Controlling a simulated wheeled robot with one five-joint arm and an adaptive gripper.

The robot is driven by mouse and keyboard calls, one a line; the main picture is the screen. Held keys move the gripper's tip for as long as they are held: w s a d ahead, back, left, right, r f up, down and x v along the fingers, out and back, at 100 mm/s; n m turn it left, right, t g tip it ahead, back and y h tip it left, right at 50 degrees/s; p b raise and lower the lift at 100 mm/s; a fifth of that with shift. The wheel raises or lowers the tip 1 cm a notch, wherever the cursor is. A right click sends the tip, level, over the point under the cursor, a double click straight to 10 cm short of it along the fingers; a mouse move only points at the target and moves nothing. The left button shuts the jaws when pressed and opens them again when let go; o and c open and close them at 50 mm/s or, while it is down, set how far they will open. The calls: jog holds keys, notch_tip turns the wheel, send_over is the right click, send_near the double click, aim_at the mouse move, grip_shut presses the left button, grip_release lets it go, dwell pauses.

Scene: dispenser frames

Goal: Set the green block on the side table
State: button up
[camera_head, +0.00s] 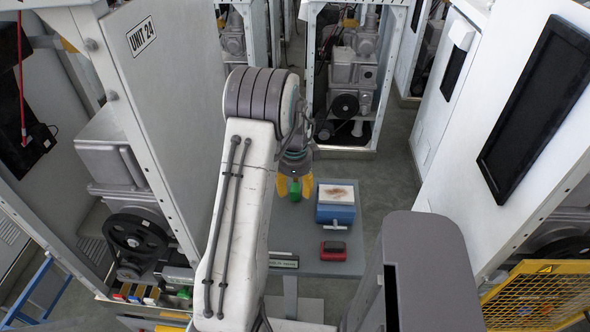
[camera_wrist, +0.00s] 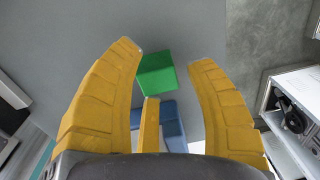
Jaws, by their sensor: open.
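The green block (camera_wrist: 156,74) shows in the wrist view between the spread yellow fingers of my gripper (camera_wrist: 167,55), with gaps on both sides. It appears to rest on a flat grey top (camera_wrist: 200,30). In the head view the green block (camera_head: 295,190) is partly hidden by my gripper (camera_head: 293,184), which hangs over it. The grey side table (camera_head: 310,266) shows in the head view under and in front of the gripper. My gripper is open, and no finger is seen closed on the block.
A blue box with a pale top (camera_head: 336,212) stands right of the gripper, and a red item with a dark top (camera_head: 333,250) lies in front of it. White cabinets (camera_head: 165,110) rise on the left and a white panel (camera_head: 530,90) on the right.

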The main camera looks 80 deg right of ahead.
aim_at(295, 187)
notch_tip(295, 187, up, 6)
jog(key=shift+a+r+b, duration=0.1)
jog(key=shift+b, duration=0.35)
jog(key=shift+a+r+b, duration=0.2)
jog(key=shift+r+b, duration=1.45)
jog(key=shift+r, duration=0.9)
